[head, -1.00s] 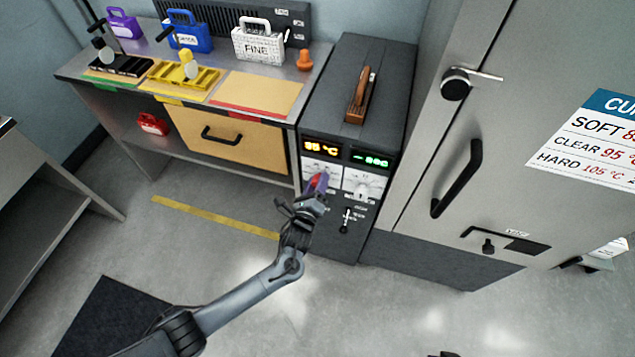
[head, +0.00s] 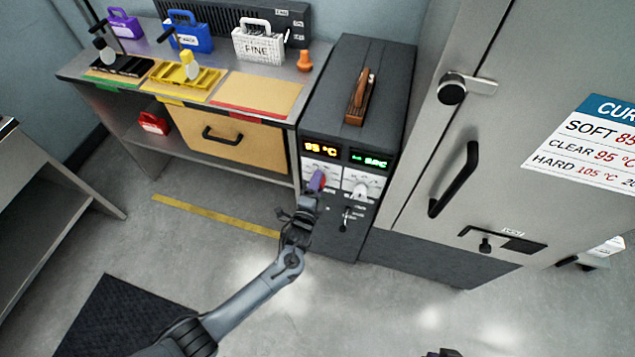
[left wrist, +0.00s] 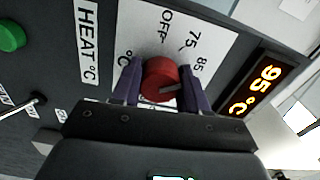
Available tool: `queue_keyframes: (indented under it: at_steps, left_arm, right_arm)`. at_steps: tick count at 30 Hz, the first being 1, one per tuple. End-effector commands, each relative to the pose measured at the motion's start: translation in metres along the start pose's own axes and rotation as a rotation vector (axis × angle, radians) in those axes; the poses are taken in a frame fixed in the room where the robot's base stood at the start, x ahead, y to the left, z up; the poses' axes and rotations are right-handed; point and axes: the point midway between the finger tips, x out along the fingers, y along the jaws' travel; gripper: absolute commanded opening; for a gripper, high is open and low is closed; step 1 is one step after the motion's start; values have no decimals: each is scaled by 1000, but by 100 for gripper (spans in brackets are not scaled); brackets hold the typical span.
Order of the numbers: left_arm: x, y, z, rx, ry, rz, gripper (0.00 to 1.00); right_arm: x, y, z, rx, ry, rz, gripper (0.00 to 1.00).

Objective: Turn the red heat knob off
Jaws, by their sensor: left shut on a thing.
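The red heat knob (left wrist: 160,78) shows in the left wrist view on a white dial plate marked OFF, 75 and 85. Other marks are hidden by my gripper. My left gripper (left wrist: 160,88) is shut on the knob, with one dark purple finger on each side of it. A light pointer line on the knob points to the right, not at the OFF mark. The orange display (left wrist: 262,90) beside the dial reads 95 °C. In the head view my left gripper (head: 316,184) is at the front of the dark heater unit (head: 348,82) and hides much of the knob.
A second dial (head: 361,184) and a green display (head: 369,159) sit right of the knob, with a small lever (head: 346,218) below. A tall grey cabinet (head: 455,120) stands to the right. The workbench (head: 300,95) is left. A dark piece shows at the bottom edge.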

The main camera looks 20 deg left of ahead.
Motion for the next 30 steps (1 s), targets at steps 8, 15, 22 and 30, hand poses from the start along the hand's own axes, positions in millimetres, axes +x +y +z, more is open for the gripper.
queue_keyframes:
  at_steps: [8,15,22,30]
  left_arm:
    - [0,0,2,-264,-5,-3,14]
    - [0,2,2,-491,-6,-3,13]
    - [0,4,2,-709,-7,0,13]
    - [-1,6,2,-950,-9,2,13]
  right_arm:
    - [-2,0,-1,2,1,-2,0]
    - [-2,0,-1,1,0,-1,0]
    - [-2,1,0,-5,-1,4,0]
    - [-2,2,0,-7,-1,6,0]
